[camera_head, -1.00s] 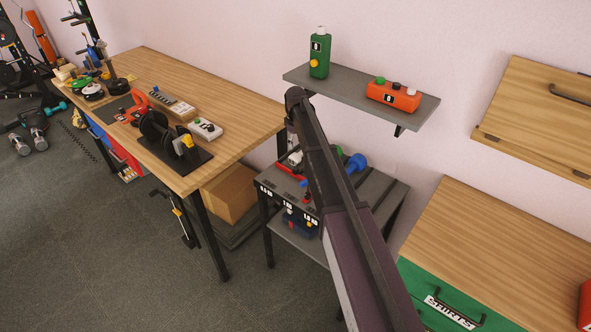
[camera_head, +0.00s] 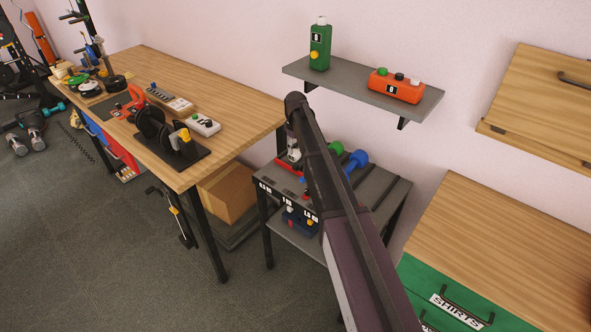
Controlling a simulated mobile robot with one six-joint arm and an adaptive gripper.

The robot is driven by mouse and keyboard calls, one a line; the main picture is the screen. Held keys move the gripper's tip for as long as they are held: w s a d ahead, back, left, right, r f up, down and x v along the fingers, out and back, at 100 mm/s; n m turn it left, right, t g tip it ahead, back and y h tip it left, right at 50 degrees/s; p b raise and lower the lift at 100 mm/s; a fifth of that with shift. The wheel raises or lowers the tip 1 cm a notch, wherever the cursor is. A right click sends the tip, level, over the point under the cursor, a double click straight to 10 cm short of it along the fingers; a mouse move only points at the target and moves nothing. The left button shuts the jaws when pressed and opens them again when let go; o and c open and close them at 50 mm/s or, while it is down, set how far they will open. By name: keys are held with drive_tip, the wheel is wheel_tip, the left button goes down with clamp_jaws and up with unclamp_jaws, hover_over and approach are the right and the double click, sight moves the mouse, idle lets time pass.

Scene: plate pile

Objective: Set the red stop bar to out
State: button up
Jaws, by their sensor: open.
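A red bar (camera_head: 287,164), which appears to be the stop bar, lies at the back left of the small grey stand (camera_head: 381,187). My arm crosses in front of the stand and hides part of the bar and the stand top. My gripper (camera_head: 293,155) shows only as a small grey and white part beside my arm, just above the red bar. It is open. I cannot tell whether its fingers touch the bar or how far out the bar sits.
A blue dumbbell (camera_head: 356,159) and a green one (camera_head: 336,147) are on the stand. A wooden bench (camera_head: 235,112) stands left, a green drawer cabinet (camera_head: 480,235) right.

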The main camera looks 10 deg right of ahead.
sight(296, 165)
drive_tip(key=shift+f+b, duration=4.3)
drive_tip(key=shift+f, duration=0.25)
